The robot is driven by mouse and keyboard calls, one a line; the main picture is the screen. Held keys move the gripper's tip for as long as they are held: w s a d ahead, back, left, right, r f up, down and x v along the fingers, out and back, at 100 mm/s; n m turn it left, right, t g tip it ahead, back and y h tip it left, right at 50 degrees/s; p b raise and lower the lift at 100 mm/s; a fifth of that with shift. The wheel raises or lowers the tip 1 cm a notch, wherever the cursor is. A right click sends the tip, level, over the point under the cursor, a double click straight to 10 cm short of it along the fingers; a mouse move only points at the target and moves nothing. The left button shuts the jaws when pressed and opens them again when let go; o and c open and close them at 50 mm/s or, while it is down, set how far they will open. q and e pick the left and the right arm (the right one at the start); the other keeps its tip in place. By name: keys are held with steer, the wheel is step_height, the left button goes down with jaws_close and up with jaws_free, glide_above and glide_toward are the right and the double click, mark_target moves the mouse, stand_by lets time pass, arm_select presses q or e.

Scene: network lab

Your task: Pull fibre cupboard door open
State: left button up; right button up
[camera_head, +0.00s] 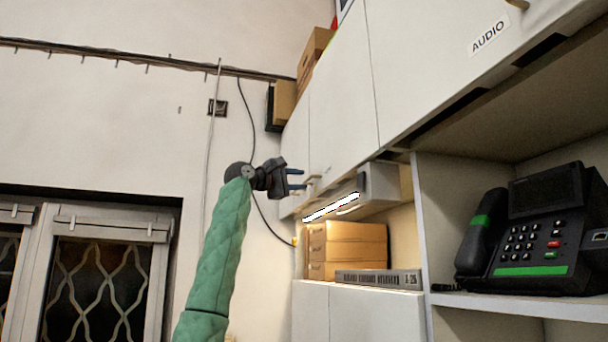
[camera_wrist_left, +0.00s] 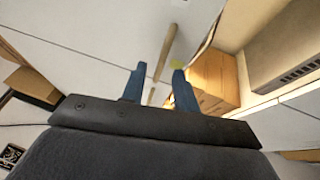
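White upper cupboard doors run along the right of the head view. No fibre label is readable, so I cannot tell for certain which door is the fibre one. A door (camera_head: 342,95) hangs shut above my left gripper (camera_head: 298,180). A small pale bar handle (camera_head: 313,182) is at its lower edge, just beyond my fingertips. In the left wrist view my gripper (camera_wrist_left: 159,72) is open, its two blue fingers apart. The handle (camera_wrist_left: 167,50) lies ahead, its near end showing between the fingertips; I cannot tell whether they touch. My right gripper is out of view.
Another door carries an AUDIO label (camera_head: 489,34). Below are a lit lamp strip (camera_head: 331,207), cardboard boxes (camera_head: 346,243), a grey rack unit (camera_head: 378,278) and a desk phone (camera_head: 535,235). Cables hang on the wall.

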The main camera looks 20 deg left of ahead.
arm_select(q)
steer(key=shift+p+x, duration=0.6)
steer(key=shift+x, duration=0.75)
steer(key=shift+f, duration=0.1)
jaws_close()
